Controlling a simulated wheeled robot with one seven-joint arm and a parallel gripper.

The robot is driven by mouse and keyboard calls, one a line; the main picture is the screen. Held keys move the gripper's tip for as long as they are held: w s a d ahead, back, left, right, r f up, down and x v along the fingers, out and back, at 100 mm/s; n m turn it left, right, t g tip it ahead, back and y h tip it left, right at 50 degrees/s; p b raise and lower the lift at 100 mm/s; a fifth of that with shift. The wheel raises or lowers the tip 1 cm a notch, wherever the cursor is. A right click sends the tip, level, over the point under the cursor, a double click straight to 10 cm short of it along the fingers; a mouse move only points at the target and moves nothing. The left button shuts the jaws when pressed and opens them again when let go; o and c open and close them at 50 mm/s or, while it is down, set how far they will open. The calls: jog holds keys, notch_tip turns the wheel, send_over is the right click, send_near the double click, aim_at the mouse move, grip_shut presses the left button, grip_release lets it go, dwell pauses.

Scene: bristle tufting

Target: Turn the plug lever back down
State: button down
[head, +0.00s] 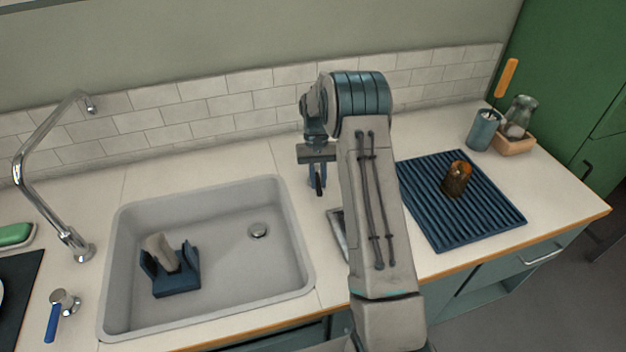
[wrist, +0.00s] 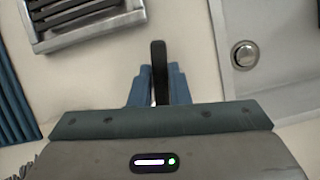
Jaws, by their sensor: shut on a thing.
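My gripper (head: 318,187) is over the counter strip just right of the sink, fingers pointing down. In the wrist view my gripper (wrist: 161,72) has its blue fingers shut around a slim dark lever (wrist: 159,58), whose rounded end sticks out beyond the fingertips. The lever's base is hidden by the fingers, and its tilt is hard to judge. The round metal plug (head: 258,230) is in the floor of the sink (head: 215,255); it also shows in the wrist view (wrist: 243,54). I cannot tell whether the plug is raised.
A blue holder (head: 177,282) with a pale piece sits in the sink. A metal tray (head: 337,229) is partly hidden behind my arm. A ribbed blue mat (head: 478,220) bears an amber glass (head: 456,179). A faucet (head: 30,150) stands left of the sink.

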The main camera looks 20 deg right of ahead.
aim_at(316, 170)
jog(key=shift+d+r+n+h, duration=0.1)
jog(key=shift+d+n+h, duration=0.35)
jog(key=shift+n, duration=0.45)
jog(key=shift+d, duration=0.1)
jog(key=c, duration=1.4)
grip_release()
jog(key=shift+o, duration=0.2)
jog(key=shift+w, duration=0.1)
jog(key=v, duration=1.3)
jog(key=shift+r+b, duration=0.35)
jog(key=shift+b, duration=0.05)
